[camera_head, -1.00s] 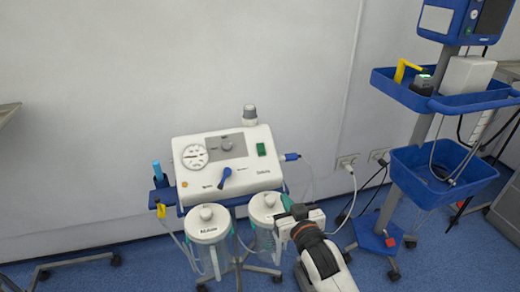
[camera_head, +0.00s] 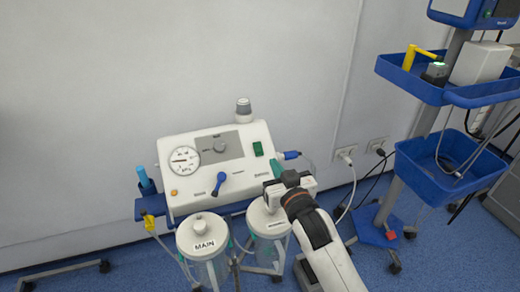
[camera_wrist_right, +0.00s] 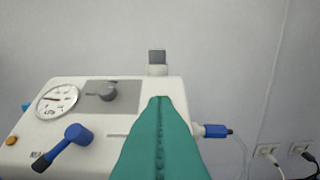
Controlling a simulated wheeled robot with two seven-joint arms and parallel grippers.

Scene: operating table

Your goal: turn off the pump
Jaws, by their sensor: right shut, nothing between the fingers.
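I cannot tell whether the fingertips touch the pump. My left gripper is not in view.
Two lidded canisters, one marked MAIN (camera_head: 203,238) and another (camera_head: 267,220), hang below the pump. A blue plug (camera_head: 292,155) is on its right side. A stand with blue trays (camera_head: 462,97) is at the right. Cables run to wall sockets (camera_head: 346,154).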

